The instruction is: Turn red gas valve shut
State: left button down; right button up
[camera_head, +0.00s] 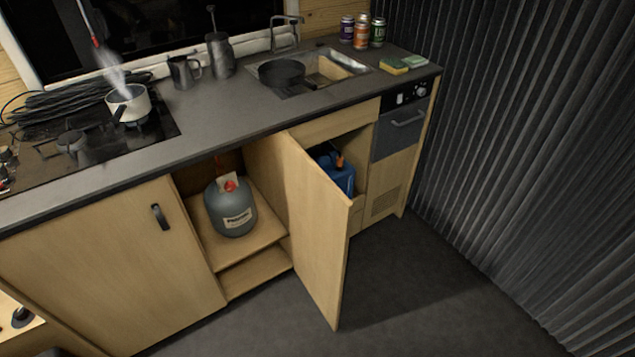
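The red gas valve (230,186) sits on top of a grey gas bottle (231,212). The bottle stands upright on a wooden shelf (238,252) inside the lower cabinet, under the counter. A pale tag is behind the valve, and a red hose rises from it to the cabinet top. How far the valve is turned is too small to tell. The cabinet door (318,235) stands open, swung out to the right of the bottle. Neither of my grippers is in view.
A closed cabinet door (115,265) is left of the opening. A blue canister (337,172) stands behind the open door. On the counter (225,105), a steaming white pot (130,105) sits on the hob, with a sink (325,72) further right. The dark floor (420,290) is clear.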

aim_at(229, 187)
jog(key=i+l+u, duration=0.1)
jog(key=u, duration=0.7)
jog(key=l+u, duration=0.3)
jog(key=l, duration=0.15)
jog(key=l+u, duration=0.3)
jog(key=l, duration=0.15)
jog(key=l+u, duration=0.1)
jog(key=l, duration=0.5)
jog(key=k+l, duration=0.1)
jog(key=l, duration=0.45)
jog(key=k+l+u, duration=0.15)
jog(key=l, duration=0.45)
jog(key=i, duration=0.05)
